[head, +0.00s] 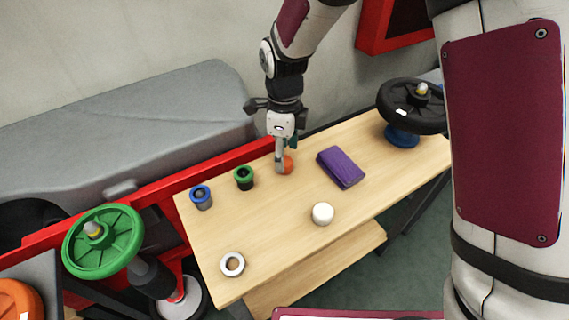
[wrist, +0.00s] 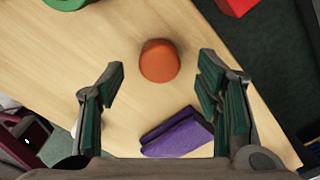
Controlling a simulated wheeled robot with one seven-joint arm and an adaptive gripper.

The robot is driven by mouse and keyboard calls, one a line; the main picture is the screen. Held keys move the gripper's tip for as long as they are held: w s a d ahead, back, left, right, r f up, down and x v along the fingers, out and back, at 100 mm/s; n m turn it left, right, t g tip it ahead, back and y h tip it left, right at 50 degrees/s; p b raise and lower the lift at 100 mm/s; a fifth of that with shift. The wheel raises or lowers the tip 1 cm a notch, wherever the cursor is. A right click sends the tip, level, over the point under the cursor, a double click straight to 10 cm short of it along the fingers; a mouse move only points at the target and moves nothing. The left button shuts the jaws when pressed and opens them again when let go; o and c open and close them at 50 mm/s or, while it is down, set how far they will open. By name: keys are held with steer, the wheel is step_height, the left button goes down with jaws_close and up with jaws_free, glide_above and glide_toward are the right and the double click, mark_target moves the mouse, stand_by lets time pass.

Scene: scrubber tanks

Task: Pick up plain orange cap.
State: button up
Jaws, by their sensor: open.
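The plain orange cap (head: 287,165) stands on the wooden table near its back edge, partly hidden behind my gripper in the head view. In the wrist view the orange cap (wrist: 159,61) is whole and sits ahead of the fingertips, between their lines. My gripper (head: 281,165) is above the table by the cap. In the wrist view my gripper (wrist: 162,72) is open, with its dark green pads wide apart and nothing between them. I cannot tell its exact height over the cap.
On the table (head: 270,215), a purple cloth (head: 341,167) lies right of the cap. A green-rimmed piece (head: 244,178) and a blue-rimmed piece (head: 201,197) stand left. A white cap (head: 323,213) and a metal ring (head: 232,264) are nearer the front. A black handwheel (head: 410,106) is at right.

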steer(key=shift+f, duration=1.5)
steer(key=shift+c, duration=0.4)
steer(key=c, duration=1)
steer(key=shift+o, duration=0.2)
steer(key=shift+r, duration=0.1)
